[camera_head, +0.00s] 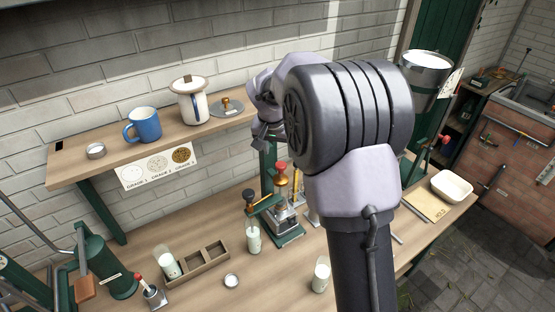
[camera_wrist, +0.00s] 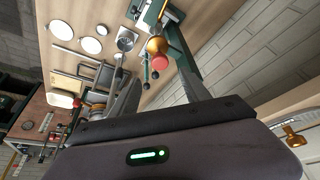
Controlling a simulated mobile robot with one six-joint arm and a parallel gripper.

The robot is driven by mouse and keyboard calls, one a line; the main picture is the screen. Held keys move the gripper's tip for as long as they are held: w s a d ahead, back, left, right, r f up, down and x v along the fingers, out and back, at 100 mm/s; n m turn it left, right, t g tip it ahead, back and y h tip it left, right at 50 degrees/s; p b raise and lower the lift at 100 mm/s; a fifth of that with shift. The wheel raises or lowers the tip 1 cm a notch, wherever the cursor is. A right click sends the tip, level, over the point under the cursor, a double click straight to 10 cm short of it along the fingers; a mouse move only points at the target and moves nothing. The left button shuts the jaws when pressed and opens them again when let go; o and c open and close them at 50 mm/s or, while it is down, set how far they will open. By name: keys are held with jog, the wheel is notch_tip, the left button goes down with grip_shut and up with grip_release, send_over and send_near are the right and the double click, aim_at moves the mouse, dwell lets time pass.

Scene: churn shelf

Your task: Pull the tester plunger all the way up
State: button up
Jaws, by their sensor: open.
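The tester (camera_head: 287,222) is a green and metal stand on the bench. A red knob (camera_head: 281,166) with an orange-gold part under it tops its upright rod, which I take as the plunger. The red knob (camera_wrist: 160,63) and the gold part (camera_wrist: 157,45) also show in the wrist view, between the fingers. My gripper (camera_head: 267,128) is above the tester, partly hidden by my arm. In the wrist view my gripper (camera_wrist: 158,70) is open, its fingers on either side of the knob; contact cannot be told. The rod's lower end is partly hidden.
A black-knobbed lever (camera_head: 249,196) and a glass of milk (camera_head: 253,238) are left of the tester. A wooden rack (camera_head: 205,266), another glass (camera_head: 321,274) and a small dish (camera_head: 232,280) stand nearby. A shelf (camera_head: 120,160) with a blue mug (camera_head: 146,124) is behind.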

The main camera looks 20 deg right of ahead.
aim_at(281, 164)
jog(key=x, duration=0.9)
jog(key=shift+r, duration=0.1)
jog(key=shift+c, duration=0.4)
grip_shut()
dwell(0.5)
